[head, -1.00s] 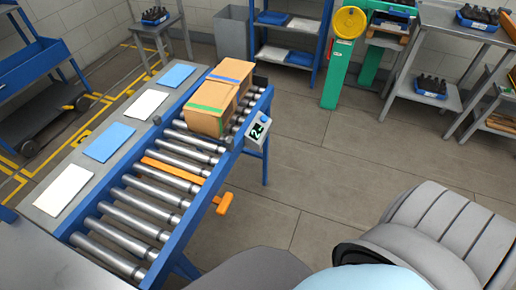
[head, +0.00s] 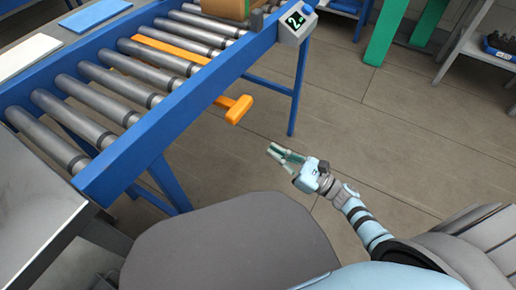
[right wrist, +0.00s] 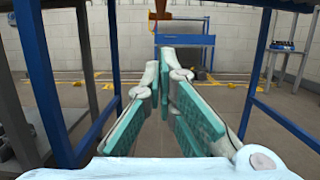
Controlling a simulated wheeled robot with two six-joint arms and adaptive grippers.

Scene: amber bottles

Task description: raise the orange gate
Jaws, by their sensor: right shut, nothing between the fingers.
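The orange gate (head: 165,47) lies as a flat bar between the rollers of the conveyor, level with them. Its orange handle (head: 238,108) sticks out past the blue side rail on the near side. My right gripper (head: 270,149) is shut and empty, below and to the right of the handle in the head view, apart from it. In the right wrist view the green-padded fingers (right wrist: 165,58) meet at their tips, and an orange-brown part, apparently the handle (right wrist: 160,11), shows at the top edge above them. My left gripper is not in view.
The blue conveyor rail (head: 190,92) and its legs (head: 299,88) stand beside the handle. A cardboard box (head: 226,8) sits on the rollers at the far end, near a display marked 2 (head: 296,21). The floor right of the conveyor is open.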

